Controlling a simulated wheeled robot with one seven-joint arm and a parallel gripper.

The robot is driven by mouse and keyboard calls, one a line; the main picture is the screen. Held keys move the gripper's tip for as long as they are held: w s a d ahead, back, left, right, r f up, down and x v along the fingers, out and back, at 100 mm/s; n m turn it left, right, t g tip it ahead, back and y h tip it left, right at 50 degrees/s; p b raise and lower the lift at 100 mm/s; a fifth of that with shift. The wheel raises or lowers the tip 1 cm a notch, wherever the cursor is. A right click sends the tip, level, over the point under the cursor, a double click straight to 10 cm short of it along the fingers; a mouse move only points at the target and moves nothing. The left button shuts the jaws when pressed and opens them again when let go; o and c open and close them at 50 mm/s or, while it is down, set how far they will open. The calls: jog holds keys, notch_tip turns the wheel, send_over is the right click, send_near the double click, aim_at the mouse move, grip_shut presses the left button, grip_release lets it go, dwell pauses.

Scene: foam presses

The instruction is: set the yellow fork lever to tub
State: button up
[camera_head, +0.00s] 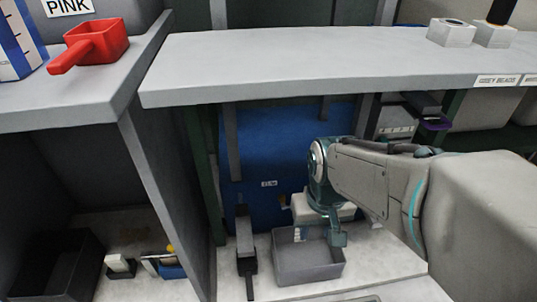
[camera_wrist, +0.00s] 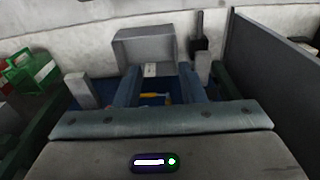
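A small yellow-orange piece, likely the fork lever (camera_wrist: 155,98), shows between my fingers in the wrist view, in front of a blue surface. In the head view, only a small orange bit (camera_head: 283,199) shows left of my gripper, against the blue panel (camera_head: 262,150). My gripper (camera_head: 318,232) is under the grey shelf. In the wrist view my gripper (camera_wrist: 158,72) has its two fingers apart, with no object clearly held. A grey open tub (camera_head: 308,270) stands on the floor below my gripper; it also shows in the wrist view (camera_wrist: 135,48). I cannot tell the lever's setting.
A dark grey upright panel (camera_head: 160,190) stands to the left. A dark post-like part (camera_head: 246,245) is just left of the tub. A green crate (camera_wrist: 30,68) is at the left in the wrist view.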

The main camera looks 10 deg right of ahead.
jog(key=shift+r, duration=0.15)
jog(key=c, duration=0.5)
jog(key=r+p, duration=0.5)
jog(key=shift+a+r, duration=0.2)
jog(key=shift+r, duration=0.05)
grip_shut()
jog(key=shift+f, duration=0.1)
jog(key=shift+d, duration=0.15)
